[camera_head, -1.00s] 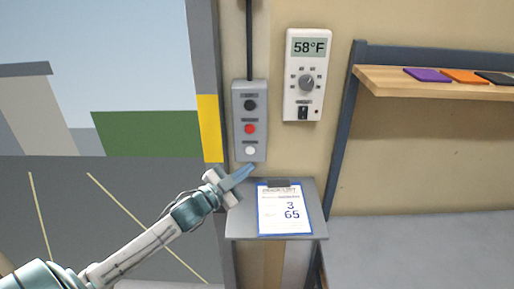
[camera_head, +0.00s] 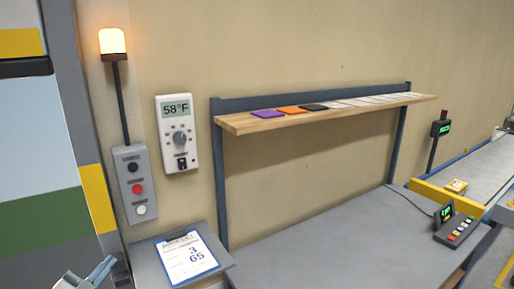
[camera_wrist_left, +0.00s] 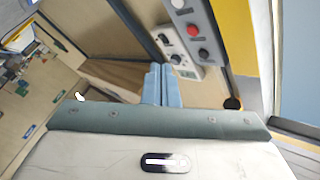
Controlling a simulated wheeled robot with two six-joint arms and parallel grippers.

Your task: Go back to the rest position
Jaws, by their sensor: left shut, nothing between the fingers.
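My left gripper (camera_head: 103,270) shows at the bottom left edge of the head view, with its blue fingers pointing up and to the right. In the left wrist view its two blue fingers (camera_wrist_left: 158,84) are together with nothing between them. It is in front of the wall, below the grey button box (camera_head: 134,186) and left of the clipboard (camera_head: 187,258). It appears apart from both. The rest of my left arm is mostly out of the head view. My right gripper is not in view.
A thermostat (camera_head: 177,134) reading 58°F hangs beside the button box. A lit orange lamp (camera_head: 112,41) stands above the box. A wooden shelf (camera_head: 240,124) holds purple, orange and black pads. The grey worktop (camera_head: 330,245) is mostly clear, with a keypad device (camera_head: 455,228) at right.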

